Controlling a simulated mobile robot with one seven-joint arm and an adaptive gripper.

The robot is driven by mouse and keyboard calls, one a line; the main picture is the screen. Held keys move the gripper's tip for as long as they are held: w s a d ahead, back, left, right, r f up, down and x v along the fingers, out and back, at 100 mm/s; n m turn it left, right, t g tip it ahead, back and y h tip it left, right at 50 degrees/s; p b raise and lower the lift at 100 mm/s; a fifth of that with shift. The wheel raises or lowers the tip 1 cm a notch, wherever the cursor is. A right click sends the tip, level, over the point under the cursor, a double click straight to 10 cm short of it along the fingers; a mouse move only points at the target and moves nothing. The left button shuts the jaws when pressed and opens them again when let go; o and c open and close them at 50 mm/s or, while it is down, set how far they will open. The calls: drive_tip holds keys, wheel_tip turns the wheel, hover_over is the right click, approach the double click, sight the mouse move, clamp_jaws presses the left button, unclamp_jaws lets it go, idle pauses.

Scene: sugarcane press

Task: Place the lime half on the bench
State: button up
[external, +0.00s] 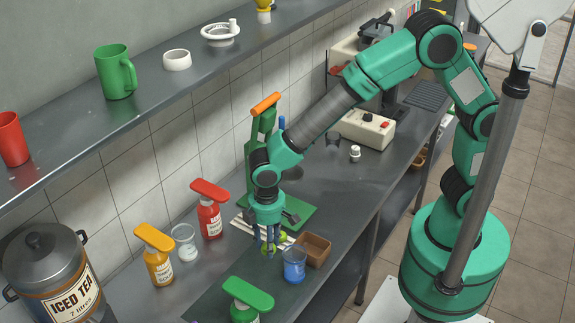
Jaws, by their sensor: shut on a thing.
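My gripper (268,248) points down at the middle of the bench, its fingers shut on the lime half. The lime half (267,251) shows as a small bright green patch between the fingertips, partly hidden by them. Another bright green patch (280,238) shows just right of the fingers; I cannot tell whether it is a separate piece. The bench (338,182) is a long dark grey counter along the tiled wall. The gap between the lime half and the bench is too small to judge.
A blue cup (294,265) and a brown box (315,249) stand close right of my gripper. A green press (262,150) stands behind it. Red (209,218), yellow (159,265) and green-topped (248,296) bottles and a glass (184,243) stand nearby. A shelf (150,98) runs above.

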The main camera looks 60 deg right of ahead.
drive_tip(key=w+d+r+m+p, duration=0.1)
drive_tip(key=w+d+r+m, duration=0.15)
drive_tip(key=d, duration=0.65)
drive_tip(key=w+d+r+m+p, duration=0.1)
drive_tip(key=w+d, duration=0.3)
drive_tip(key=d, duration=0.4)
drive_tip(key=w+d+r+m+p, duration=0.1)
drive_tip(key=w+d+r, duration=0.15)
drive_tip(key=d, duration=0.65)
drive_tip(key=s+d+r+m+p, duration=0.15)
drive_tip(key=d+r, duration=0.25)
drive_tip(key=d, duration=0.8)
drive_tip(key=s+d+r+m+p, duration=0.1)
drive_tip(key=s+d+r+m, duration=0.2)
drive_tip(key=d, duration=1)
drive_tip(key=s+d+r+m+p, duration=0.1)
drive_tip(key=s+d+r+m, duration=0.2)
drive_tip(key=d, duration=0.9)
drive_tip(key=w+d+r+m+b, duration=0.1)
drive_tip(key=w+d+r+b, duration=0.1)
drive_tip(key=d, duration=0.6)
drive_tip(key=w+d+r+m+b, duration=0.2)
drive_tip(key=d+r, duration=0.2)
drive_tip(key=d, duration=0.4)
drive_tip(key=w+d+r+m+b, duration=0.2)
drive_tip(key=d+r, duration=0.2)
drive_tip(key=d, duration=0.3)
drive_tip(key=shift+w+d, duration=0.2)
drive_tip(key=shift+d, duration=0.2)
drive_tip(key=shift+f, duration=0.1)
